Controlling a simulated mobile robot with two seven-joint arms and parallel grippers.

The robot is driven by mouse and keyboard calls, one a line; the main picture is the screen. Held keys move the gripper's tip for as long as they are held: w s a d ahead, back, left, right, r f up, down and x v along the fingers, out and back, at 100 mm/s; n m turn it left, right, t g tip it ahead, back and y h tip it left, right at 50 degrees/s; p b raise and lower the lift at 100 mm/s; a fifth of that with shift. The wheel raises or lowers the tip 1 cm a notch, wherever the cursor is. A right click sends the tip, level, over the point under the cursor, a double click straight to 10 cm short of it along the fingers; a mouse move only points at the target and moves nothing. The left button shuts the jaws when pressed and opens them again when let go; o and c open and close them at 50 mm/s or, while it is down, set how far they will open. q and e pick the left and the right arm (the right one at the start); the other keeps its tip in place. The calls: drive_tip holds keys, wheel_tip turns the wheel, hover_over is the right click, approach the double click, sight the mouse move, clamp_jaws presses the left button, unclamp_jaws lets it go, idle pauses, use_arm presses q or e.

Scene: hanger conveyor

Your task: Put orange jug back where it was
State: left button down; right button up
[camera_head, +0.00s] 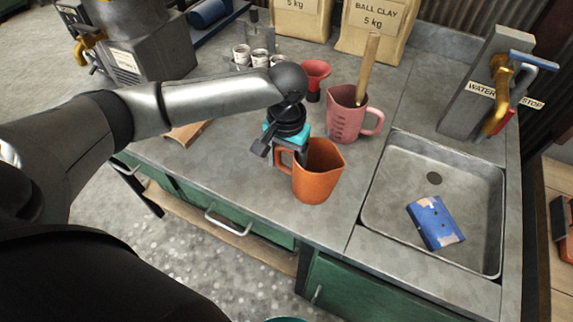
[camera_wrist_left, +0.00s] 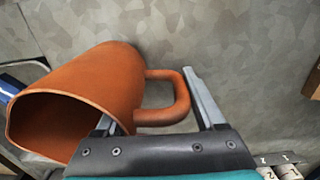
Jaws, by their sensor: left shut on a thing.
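The orange jug (camera_head: 318,172) is upright at the front of the grey counter, left of the sink, with its handle towards the left. I cannot tell whether its base touches the counter. My left gripper (camera_head: 291,152) reaches down from the left and is shut on the jug at its handle side. In the left wrist view the jug (camera_wrist_left: 95,88) lies to the left, its open mouth towards the camera, with its handle between the fingers of the gripper (camera_wrist_left: 160,105). My right gripper is out of view.
A pink measuring jug (camera_head: 345,122) with a wooden stick stands behind, near a red funnel (camera_head: 315,75). The sink (camera_head: 385,205) at the right holds a blue block (camera_head: 434,222). Clay bags (camera_head: 372,32) stand at the back. Bare counter (camera_head: 225,160) lies left of the jug.

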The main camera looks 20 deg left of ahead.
use_arm(q)
drive_tip(key=shift+f, duration=0.25)
drive_tip(key=shift+f, duration=0.1)
unclamp_jaws()
wheel_tip(320, 180, up, 12)
drive_tip(key=p, duration=0.3)
idle(0.3)
idle(0.5)
